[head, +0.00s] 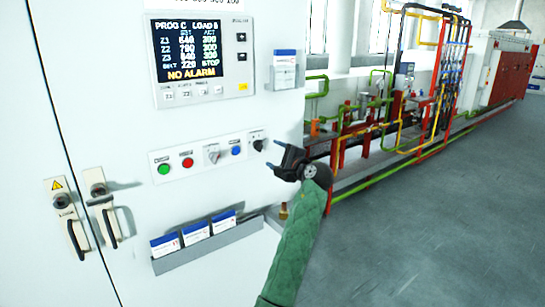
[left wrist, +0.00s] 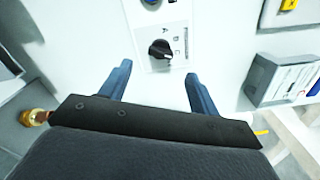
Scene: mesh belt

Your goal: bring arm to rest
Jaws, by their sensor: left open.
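My left gripper (head: 280,156) is in front of the right part of a white control cabinet (head: 110,60). Its two blue-grey fingers are apart and nothing is between them. The left wrist view shows the same open fingers (left wrist: 155,85) on either side of a black rotary knob (left wrist: 161,50), with a visible gap to it. In the head view this knob (head: 258,140) sits just left of the fingertips, at the right end of the button strip. My arm, in a green sleeve, comes up from the bottom. My right gripper is not in view.
The cabinet carries a display (head: 188,50) reading "NO ALARM", a green button (head: 164,169), a red button (head: 187,162), door handles (head: 108,222) and a card rack (head: 210,248). Pipework (head: 400,110) stands behind on the right. The grey floor (head: 450,220) at right is clear.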

